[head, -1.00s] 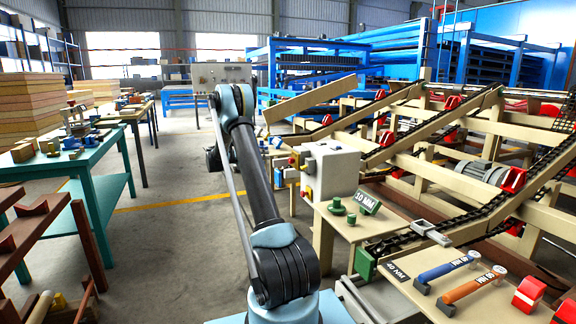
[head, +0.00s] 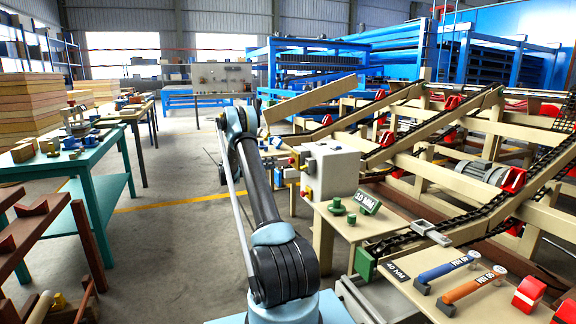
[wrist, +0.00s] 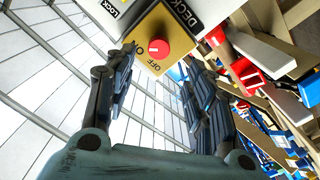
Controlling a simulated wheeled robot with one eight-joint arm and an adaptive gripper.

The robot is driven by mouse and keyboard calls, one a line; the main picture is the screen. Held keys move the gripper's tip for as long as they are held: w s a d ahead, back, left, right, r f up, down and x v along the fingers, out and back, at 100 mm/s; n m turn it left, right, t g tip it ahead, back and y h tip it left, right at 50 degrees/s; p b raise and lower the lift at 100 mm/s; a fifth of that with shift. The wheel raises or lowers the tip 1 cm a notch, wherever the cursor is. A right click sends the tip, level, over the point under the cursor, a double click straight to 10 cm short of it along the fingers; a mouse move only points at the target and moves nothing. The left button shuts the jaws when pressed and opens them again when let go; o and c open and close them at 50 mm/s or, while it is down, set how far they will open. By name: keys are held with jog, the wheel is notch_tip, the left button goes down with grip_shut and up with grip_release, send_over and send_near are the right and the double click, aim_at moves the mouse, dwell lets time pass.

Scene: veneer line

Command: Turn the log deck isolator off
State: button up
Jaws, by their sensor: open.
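The isolator's round red knob (wrist: 159,48) sits on a yellow plate (wrist: 181,25) marked ON and OFF, with a DECK label beside it in the wrist view. I cannot tell which mark the knob points to. My gripper (wrist: 161,58) is open, with its dark fingers on either side of the knob and nothing held between them. A gap shows between the knob and each finger; contact is not visible. In the head view, the pale control box (head: 331,173) stands right of my arm, with red and yellow parts on its left side.
Chain conveyor beams (head: 430,140) fill the right. A teal table (head: 88,160) stands left, with open floor between.

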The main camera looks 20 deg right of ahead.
aim_at(292, 161)
jog(key=d, duration=1)
jog(key=shift+w, duration=0.15)
jog(key=shift+d, duration=0.1)
